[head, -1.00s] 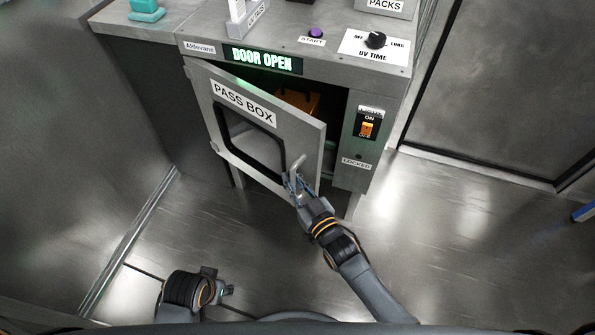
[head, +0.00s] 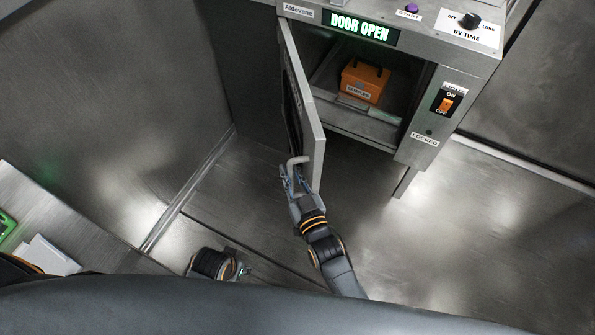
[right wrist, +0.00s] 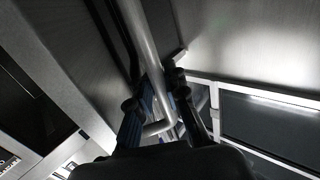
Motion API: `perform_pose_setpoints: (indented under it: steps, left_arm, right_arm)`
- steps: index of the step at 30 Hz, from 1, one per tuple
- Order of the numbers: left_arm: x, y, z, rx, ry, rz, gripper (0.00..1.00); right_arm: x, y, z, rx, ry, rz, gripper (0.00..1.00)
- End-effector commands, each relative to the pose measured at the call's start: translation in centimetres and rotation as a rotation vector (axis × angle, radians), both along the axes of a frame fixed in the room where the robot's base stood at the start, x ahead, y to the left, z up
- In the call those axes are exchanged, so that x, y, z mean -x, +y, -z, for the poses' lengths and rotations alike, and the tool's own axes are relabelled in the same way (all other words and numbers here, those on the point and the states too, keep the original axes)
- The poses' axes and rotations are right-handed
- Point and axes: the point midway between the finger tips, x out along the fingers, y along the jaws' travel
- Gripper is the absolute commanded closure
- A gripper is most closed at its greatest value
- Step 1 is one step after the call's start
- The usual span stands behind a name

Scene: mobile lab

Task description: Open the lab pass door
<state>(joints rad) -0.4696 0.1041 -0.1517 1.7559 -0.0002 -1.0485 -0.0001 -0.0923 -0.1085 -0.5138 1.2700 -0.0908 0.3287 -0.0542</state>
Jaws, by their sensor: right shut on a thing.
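The pass box door (head: 309,120) stands swung wide open, its edge toward me, hinged on the left of the box. Its metal handle (head: 297,162) is near the free edge. My right gripper (head: 292,183) is shut on the handle; in the right wrist view the handle bar (right wrist: 145,45) runs between the fingers (right wrist: 158,105). The lit sign (head: 359,28) reads DOOR OPEN. Inside the box an orange case (head: 365,82) labelled SAMPLES sits on the floor of the chamber. My left gripper (head: 243,270) is low at the bottom of the head view, away from the door; its fingers are too small to judge.
The box front has an orange rocker switch (head: 446,104), a LOCKED label (head: 425,139), a purple START button (head: 411,8) and a UV TIME dial (head: 471,20). A bench (head: 70,215) with papers stands at the left. The floor around the door is clear.

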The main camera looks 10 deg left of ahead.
Motion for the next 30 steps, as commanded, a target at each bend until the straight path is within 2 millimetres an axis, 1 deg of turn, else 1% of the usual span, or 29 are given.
perform_pose_setpoints:
  steps: [1, 12, 13, 14, 15, 16, 25, 28, 30]
  left_arm:
    - [0.0, 0.0, 0.0, 0.000, -0.001, 0.000, 0.60]
    - [0.0, 0.0, 0.0, 0.000, 0.001, 0.000, 0.60]
    - [0.0, 0.0, 0.0, 0.000, 0.001, 0.000, 0.60]
    - [0.0, 0.0, 0.0, 0.000, 0.001, 0.000, 0.60]
    - [0.0, 0.0, 0.0, 0.000, 0.001, -0.001, 0.60]
    - [0.0, 0.0, 0.0, 0.000, 0.001, 0.000, 0.60]
    - [0.3, 0.1, 0.1, -0.001, 0.008, -0.001, 0.60]
    - [0.3, 0.1, 0.1, -0.001, 0.007, -0.001, 0.60]
    - [0.2, 0.1, 0.0, -0.001, 0.006, -0.001, 0.60]
  right_arm:
    - [0.5, 0.2, 0.6, 0.006, 0.010, -0.005, 1.00]
    - [0.6, 0.3, 0.6, 0.007, 0.012, -0.006, 1.00]
    - [0.6, 0.3, 0.6, 0.006, 0.013, -0.006, 0.81]
    - [0.6, 0.3, 0.6, 0.006, 0.013, -0.006, 0.75]
    - [0.5, 0.3, 0.6, 0.006, 0.012, -0.006, 0.67]
    - [0.5, 0.3, 0.6, 0.005, 0.011, -0.005, 0.64]
    - [0.3, 0.2, 0.3, 0.002, 0.006, -0.002, 0.64]
    - [0.9, -0.2, 0.3, 0.003, 0.007, -0.002, 0.64]
    - [1.8, -0.7, 0.3, 0.004, 0.006, -0.002, 0.64]
